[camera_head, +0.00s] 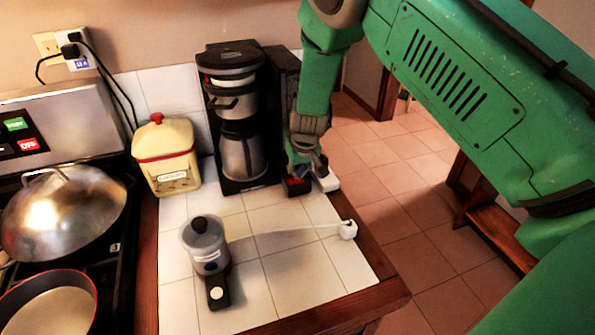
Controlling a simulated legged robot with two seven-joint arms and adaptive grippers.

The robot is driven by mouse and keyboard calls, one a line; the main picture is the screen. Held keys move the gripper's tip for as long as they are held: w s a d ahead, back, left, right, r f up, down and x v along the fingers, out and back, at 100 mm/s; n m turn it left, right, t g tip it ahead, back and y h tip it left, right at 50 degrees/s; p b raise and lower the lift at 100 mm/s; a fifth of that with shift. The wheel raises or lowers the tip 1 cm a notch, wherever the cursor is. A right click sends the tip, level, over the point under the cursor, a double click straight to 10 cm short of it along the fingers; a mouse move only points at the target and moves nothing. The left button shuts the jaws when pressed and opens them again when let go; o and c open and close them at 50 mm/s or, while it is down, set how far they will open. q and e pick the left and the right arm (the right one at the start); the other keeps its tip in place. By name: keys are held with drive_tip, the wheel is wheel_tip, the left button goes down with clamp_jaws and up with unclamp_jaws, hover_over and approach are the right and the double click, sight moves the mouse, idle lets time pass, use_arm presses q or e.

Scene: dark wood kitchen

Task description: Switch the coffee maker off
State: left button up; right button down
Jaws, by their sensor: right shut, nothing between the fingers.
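The black coffee maker (228,85) stands upright at the back of the white tiled counter, with a metal carafe (242,155) in it. A taller dark part of it rises on its right side. My right gripper (304,172) points down at the front right of the coffee maker. Its fingers are shut and empty. A small red patch (296,184), perhaps the switch, shows just under the fingertips. The fingers partly hide it, and I cannot tell whether they touch it. My left gripper is not in view.
A grinder-like device (205,245) stands on the front tiles. A white round object (348,229) lies near the counter's right edge. A stove with a domed lid (62,212) is further left.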

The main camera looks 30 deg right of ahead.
drive_tip(key=shift+r, duration=0.1)
drive_tip(key=shift+r+p, duration=0.35)
drive_tip(key=shift+p, duration=0.05)
drive_tip(key=p+v, duration=0.1)
drive_tip(key=v, duration=0.1)
drive_tip(key=w+p+v, duration=0.1)
drive_tip(key=p+v, duration=0.1)
drive_tip(key=shift+s+d+r, duration=0.1)
drive_tip(key=shift+d+r, duration=0.05)
drive_tip(key=shift+r, duration=0.05)
drive_tip(key=b+v, duration=0.1)
drive_tip(key=v, duration=0.7)
drive_tip(key=shift+s+r+b, duration=0.3)
drive_tip(key=shift+s+b, duration=0.05)
drive_tip(key=shift+s, duration=0.05)
drive_tip(key=w+b, duration=0.1)
drive_tip(key=b, duration=0.9)
drive_tip(key=shift+w, duration=0.1)
